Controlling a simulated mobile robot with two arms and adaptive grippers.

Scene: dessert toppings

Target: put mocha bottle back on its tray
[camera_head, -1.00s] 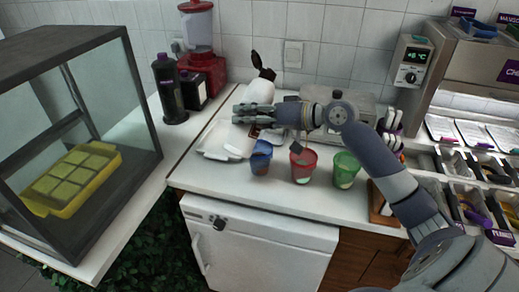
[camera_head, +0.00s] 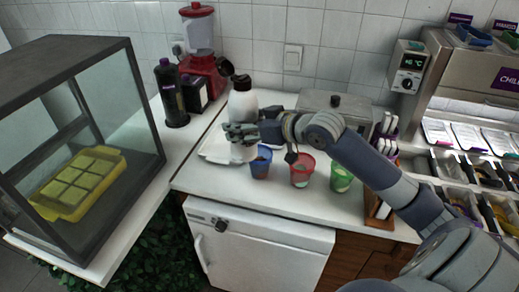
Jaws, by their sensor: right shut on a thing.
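The mocha bottle (camera_head: 243,104) is white with a dark brown cap and spout. My right gripper (camera_head: 240,133) is shut around the bottle's middle, and the lower part shows below the fingers. My left gripper is not in view.
Blue (camera_head: 260,166), red (camera_head: 301,172) and green (camera_head: 341,178) cups stand in front of my right arm. A black bottle (camera_head: 170,97) and a red blender (camera_head: 203,75) stand at the back left. A glass case (camera_head: 140,100) is at the left.

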